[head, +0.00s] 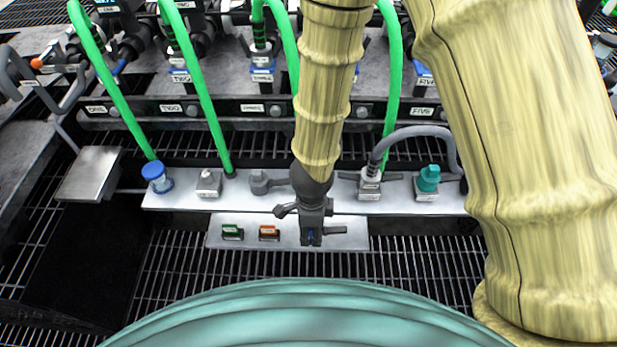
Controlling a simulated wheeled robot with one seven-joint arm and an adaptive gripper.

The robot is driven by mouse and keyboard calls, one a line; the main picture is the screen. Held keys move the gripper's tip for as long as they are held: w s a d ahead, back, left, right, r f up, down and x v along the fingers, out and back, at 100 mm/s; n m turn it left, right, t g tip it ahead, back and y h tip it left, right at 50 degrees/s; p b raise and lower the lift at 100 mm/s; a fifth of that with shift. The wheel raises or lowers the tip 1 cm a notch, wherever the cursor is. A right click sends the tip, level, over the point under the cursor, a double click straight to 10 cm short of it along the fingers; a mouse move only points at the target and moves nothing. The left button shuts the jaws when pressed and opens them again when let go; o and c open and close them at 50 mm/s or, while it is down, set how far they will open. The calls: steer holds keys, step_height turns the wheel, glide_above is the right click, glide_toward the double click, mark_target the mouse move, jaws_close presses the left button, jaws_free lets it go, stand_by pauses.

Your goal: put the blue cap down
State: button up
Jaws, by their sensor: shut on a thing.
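My gripper (311,226) points down over the right part of the small front plate (345,233). It is shut on a small dark blue piece, the blue cap (311,237), of which only a sliver shows between the fingertips. The fingers hide the rest of it. I cannot tell whether the cap touches the plate or hangs just above it. To its left on the same plate sit a green piece (232,231) and an orange piece (269,232), each in a dark holder.
Behind is a longer pale plate (330,190) with several fittings, including a blue-topped one (154,171) and a teal-topped one (429,179). Green hoses (200,85) hang down from labelled ports. A metal box (90,173) stands left. Open grating surrounds the plates.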

steer(key=w+p, duration=0.3)
steer(key=w, duration=0.7)
steer(key=shift+w, duration=2.5)
steer(key=shift+f, duration=0.3)
steer(key=shift+f, duration=0.1)
steer(key=o, duration=1.1)
steer(key=shift+c, duration=0.2)
step_height(320, 180, up, 12)
steer(key=p, duration=0.2)
